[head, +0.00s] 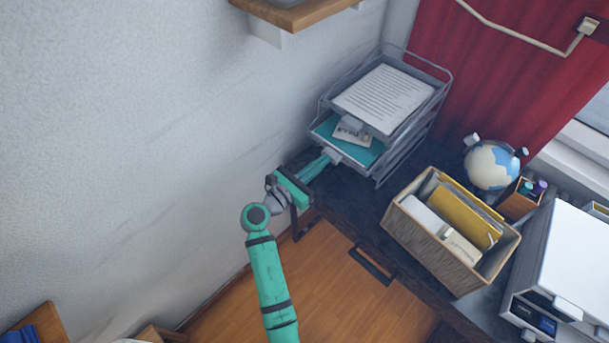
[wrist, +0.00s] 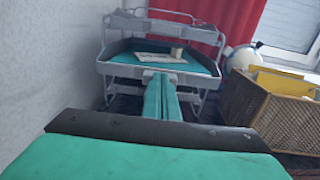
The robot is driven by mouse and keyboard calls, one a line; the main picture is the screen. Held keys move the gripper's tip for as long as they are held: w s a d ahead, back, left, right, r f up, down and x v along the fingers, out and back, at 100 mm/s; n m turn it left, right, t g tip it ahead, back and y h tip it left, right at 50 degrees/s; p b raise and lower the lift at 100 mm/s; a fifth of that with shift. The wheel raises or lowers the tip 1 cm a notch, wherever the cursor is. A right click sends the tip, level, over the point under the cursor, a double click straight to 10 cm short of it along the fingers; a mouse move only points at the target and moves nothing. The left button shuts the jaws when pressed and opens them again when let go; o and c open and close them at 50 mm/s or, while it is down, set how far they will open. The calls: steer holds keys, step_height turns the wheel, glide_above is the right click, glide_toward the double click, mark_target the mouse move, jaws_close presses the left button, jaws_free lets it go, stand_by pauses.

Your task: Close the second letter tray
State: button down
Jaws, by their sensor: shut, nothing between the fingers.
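A grey wire letter tray stack (head: 429,113) stands on the dark desk against the wall. Its top tray holds a printed sheet (head: 384,97). The second tray (head: 366,168), with a teal lining and a small printed paper (head: 352,132), sticks out at the front from under the top one. It also shows straight ahead in the wrist view (wrist: 112,70). My gripper (head: 325,160) is shut and empty, its teal fingertips (wrist: 161,82) at the middle of the second tray's front edge. I cannot tell whether they touch it. Lower levels are partly hidden.
A wicker box (head: 440,262) with folders stands right of the stack. A globe (head: 491,165), a pen holder (head: 517,199) and a white printer (head: 570,265) are further right. The wall is close on the left; a wooden shelf (head: 290,14) juts out above.

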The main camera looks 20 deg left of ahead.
mark_target(336, 151)
steer(key=x, duration=0.7)
steer(key=shift+w+d+f, duration=0.1)
steer(key=shift+w+d, duration=0.05)
steer(key=shift+w, duration=0.2)
steer(key=shift+s, duration=0.15)
steer(key=v, duration=1.4)
steer(key=s+d+f+m+g+y, duration=0.1)
steer(key=s+d+f+m+y, duration=0.15)
steer(key=f, duration=0.25)
steer(key=s+d+f+m+g+y, duration=0.1)
steer(key=s+f+m, duration=0.15)
steer(key=f, duration=0.35)
steer(key=s+d+f+m+g+y, duration=0.1)
steer(key=s+d+f+m+y, duration=0.1)
steer(key=s+f+m, duration=0.3)
steer(key=s+d+m+g+y, duration=0.1)
steer(key=s+d+m, duration=0.15)
steer(key=s, duration=0.55)
steer(key=s+d+r+m+t, duration=0.1)
steer(key=s+d+r+m, duration=0.5)
steer(key=s+m, duration=0.3)
steer(key=s+d+r+m+t, duration=0.1)
steer(key=s+d+r+m, duration=0.6)
steer(key=s+r+m, duration=0.1)
steer(key=shift+s+m, duration=0.45)
steer(key=shift+m, duration=0.8)
steer(key=shift+d, duration=0.1)
